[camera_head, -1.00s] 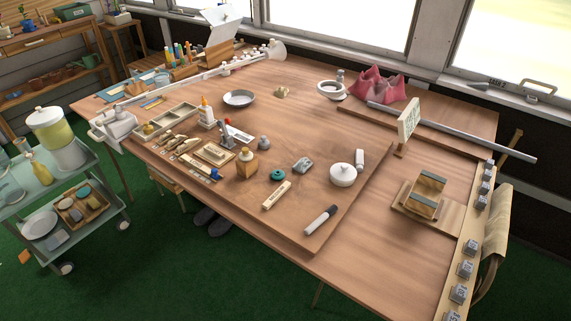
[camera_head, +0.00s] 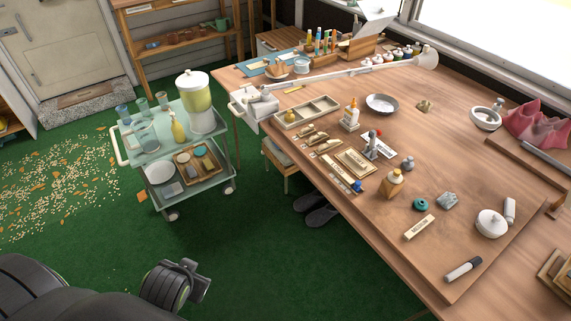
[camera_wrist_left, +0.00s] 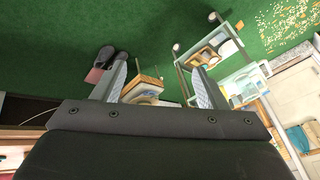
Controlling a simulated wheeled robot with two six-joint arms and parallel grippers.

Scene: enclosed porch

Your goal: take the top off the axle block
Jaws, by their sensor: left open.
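A stacked wooden block (camera_head: 553,270), which may be the axle block, sits at the right edge of the head view on the worktable. It is cut off by the frame, so its top and its layers cannot be told apart. My left gripper (camera_wrist_left: 161,88) is open and empty in the wrist view, its two fingers apart over the green floor. In the head view my left arm is at the lower left, over the floor and well away from the table and the block. My right gripper is not in view.
The wooden worktable (camera_head: 335,130) holds a white lidded pot (camera_head: 491,223), a marker (camera_head: 463,269), bottles and small parts. A glass-shelved cart (camera_head: 171,150) with a drink dispenser (camera_head: 195,103) stands left of it. Green floor (camera_head: 270,250) between my arm and the table is clear.

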